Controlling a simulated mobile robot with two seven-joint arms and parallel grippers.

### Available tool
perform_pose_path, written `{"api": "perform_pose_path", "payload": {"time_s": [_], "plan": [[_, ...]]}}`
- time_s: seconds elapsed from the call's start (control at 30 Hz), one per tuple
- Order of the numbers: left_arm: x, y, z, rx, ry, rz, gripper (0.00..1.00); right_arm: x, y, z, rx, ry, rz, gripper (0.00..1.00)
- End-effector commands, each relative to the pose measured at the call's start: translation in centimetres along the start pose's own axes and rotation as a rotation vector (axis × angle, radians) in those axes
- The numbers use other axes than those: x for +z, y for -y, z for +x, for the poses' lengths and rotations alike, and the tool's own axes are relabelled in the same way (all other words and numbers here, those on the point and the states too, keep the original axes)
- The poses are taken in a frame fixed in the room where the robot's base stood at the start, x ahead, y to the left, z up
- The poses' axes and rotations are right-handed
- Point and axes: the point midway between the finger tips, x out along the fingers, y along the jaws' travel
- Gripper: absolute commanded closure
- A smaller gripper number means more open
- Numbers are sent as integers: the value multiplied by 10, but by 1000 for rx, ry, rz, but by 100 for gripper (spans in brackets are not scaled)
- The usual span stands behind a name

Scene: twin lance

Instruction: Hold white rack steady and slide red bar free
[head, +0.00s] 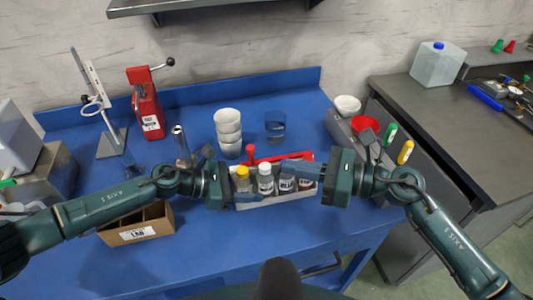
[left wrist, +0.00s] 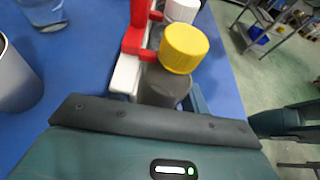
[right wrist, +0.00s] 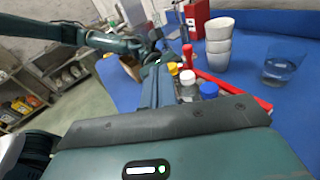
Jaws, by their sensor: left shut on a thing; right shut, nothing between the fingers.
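The white rack (head: 265,202) stands on the blue table with several capped bottles in it. The red bar (head: 300,156) runs along the rack's back side, with an upright red knob (head: 250,153) near its left end. The bar also shows in the right wrist view (right wrist: 235,89) and, partly, in the left wrist view (left wrist: 133,40). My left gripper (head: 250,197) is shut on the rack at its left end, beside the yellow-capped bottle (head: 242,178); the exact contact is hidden. My right gripper (head: 294,171) is shut and empty over the rack's right part; whether it touches anything is unclear.
Stacked white cups (head: 228,130) and a glass of water (head: 275,125) stand behind the rack. A cardboard box (head: 140,226) is at the front left, and a red press (head: 147,105) at the back left. Bins with red and white bowls (head: 366,125) stand right of the table.

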Motion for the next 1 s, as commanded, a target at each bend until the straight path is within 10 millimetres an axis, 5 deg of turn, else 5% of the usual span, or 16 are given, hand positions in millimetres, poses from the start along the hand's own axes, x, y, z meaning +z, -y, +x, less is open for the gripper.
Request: {"api": "perform_pose_path", "payload": {"time_s": [0.2, 0.4, 0.8, 1.0], "plan": [[-2, 1, 0, -2, -3, 0, 80, -22, 7, -43, -174, 59, -38, 100], [-2, 1, 0, -3, -3, 0, 80, -28, 9, -58, -236, 67, -60, 100], [-2, 2, 0, -3, -3, 0, 80, -28, 10, -56, -238, 68, -61, 100], [-2, 2, 1, -4, -3, 0, 80, -25, 16, -33, -236, 71, -64, 100]]}}
